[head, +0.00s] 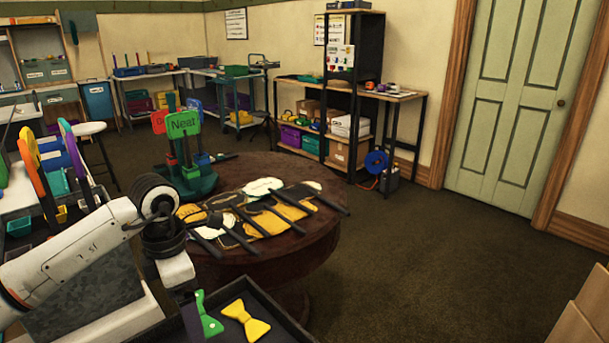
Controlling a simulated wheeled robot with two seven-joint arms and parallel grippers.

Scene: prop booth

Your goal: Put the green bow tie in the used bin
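A green bow tie (207,316) stands tilted at the bottom of the head view, in or over a dark open tray (284,316). A yellow bow tie (246,321) lies to its right in the tray. My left arm comes in from the left, and its wrist end is just above and left of the green bow tie. The fingers are not clearly visible, so I cannot tell whether they touch or hold it. My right gripper is not in view. I cannot make out which container is the used bin.
A round brown table (318,243) beyond the tray holds several flat paddle props and a green stand with signs (184,125). A shelf unit (354,90) with bins stands at the back. A crowded white table is at left. Dark carpet (450,260) at right is clear.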

